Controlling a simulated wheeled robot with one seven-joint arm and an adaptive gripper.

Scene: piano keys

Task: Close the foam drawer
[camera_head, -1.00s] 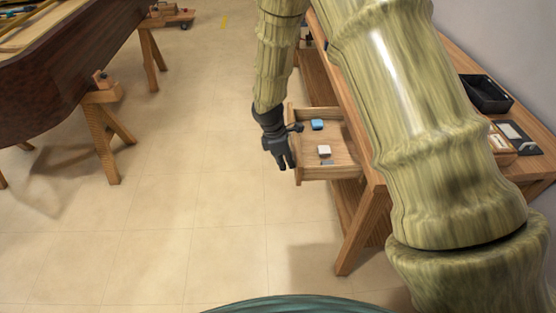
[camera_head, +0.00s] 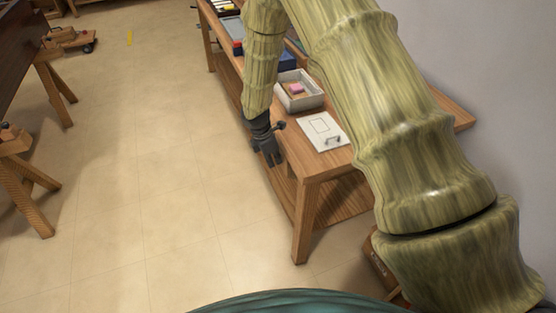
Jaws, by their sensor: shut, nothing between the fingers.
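No open drawer shows in the head view now, and I cannot tell whether the foam drawer is shut, hidden or out of view. The wooden table (camera_head: 313,168) runs from the upper left to the middle right, its front side facing left. My gripper (camera_head: 270,161) is dark, shut and empty. It points down at the table's front side, near the front edge; whether it touches the wood I cannot tell. My thick green arm hides much of the table.
On the table are a grey box (camera_head: 287,105) with a pink block (camera_head: 296,89) and a white panel with a handle (camera_head: 323,132). A brown box (camera_head: 379,267) is low at the right. Trestle legs (camera_head: 27,187) stand left.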

